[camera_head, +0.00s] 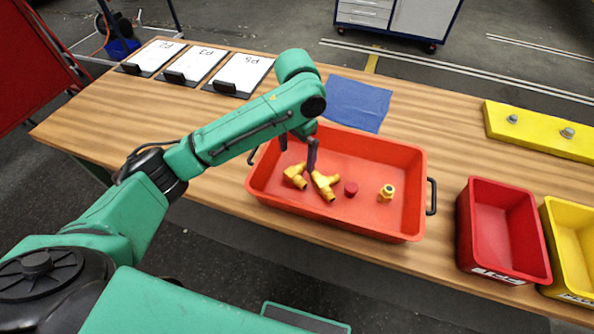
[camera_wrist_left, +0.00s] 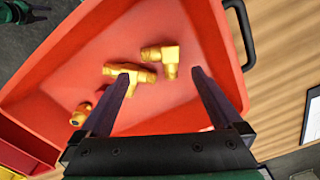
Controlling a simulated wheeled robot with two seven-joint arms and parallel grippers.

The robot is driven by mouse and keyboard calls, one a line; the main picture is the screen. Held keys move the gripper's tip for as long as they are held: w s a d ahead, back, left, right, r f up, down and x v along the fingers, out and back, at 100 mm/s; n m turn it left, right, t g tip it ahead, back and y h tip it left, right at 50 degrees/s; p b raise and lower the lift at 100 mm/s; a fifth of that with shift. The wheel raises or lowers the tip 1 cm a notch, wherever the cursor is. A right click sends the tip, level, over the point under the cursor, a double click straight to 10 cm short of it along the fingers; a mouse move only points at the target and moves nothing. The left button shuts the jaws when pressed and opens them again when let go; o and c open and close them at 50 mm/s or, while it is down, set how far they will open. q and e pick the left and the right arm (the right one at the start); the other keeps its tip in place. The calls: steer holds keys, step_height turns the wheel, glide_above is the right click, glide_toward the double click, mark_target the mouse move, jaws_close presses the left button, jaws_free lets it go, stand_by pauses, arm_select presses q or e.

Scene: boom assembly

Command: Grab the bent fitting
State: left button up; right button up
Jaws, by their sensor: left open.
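The bent fitting (camera_head: 295,175), a gold elbow, lies on the floor of the red-orange tray (camera_head: 412,215), towards its left side. A gold tee fitting (camera_head: 325,185) lies close to its right. My left gripper (camera_head: 298,148) is over the tray, pointing down, open and empty. In the left wrist view the bent fitting (camera_wrist_left: 163,57) shows just beyond the gap between the fingertips (camera_wrist_left: 162,72), apart from them. The left-hand finger there overlaps part of the tee (camera_wrist_left: 145,76). My right gripper does not show.
A red cap (camera_head: 351,188) and a gold straight fitting (camera_head: 386,193) lie further right in the tray. A red bin (camera_head: 500,225) and a yellow bin (camera_head: 577,240) stand to the right. Clipboards (camera_head: 198,63) and a blue cloth (camera_head: 358,103) lie behind the tray.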

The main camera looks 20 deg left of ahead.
mark_target(298, 174)
arm_select(q)
step_height(298, 174, down, 3)
steer(key=shift+f, duration=0.1)
steer(key=f, duration=0.2)
steer(key=f+p, duration=0.2)
steer(key=f, duration=0.1)
steer(key=shift+w+d+f, duration=0.1)
steer(key=shift+w+f, duration=0.25)
steer(key=shift+f, duration=0.15)
steer(key=shift+s, duration=0.1)
steer(key=shift+c, duration=0.9)
steer(key=c, duration=1.1)
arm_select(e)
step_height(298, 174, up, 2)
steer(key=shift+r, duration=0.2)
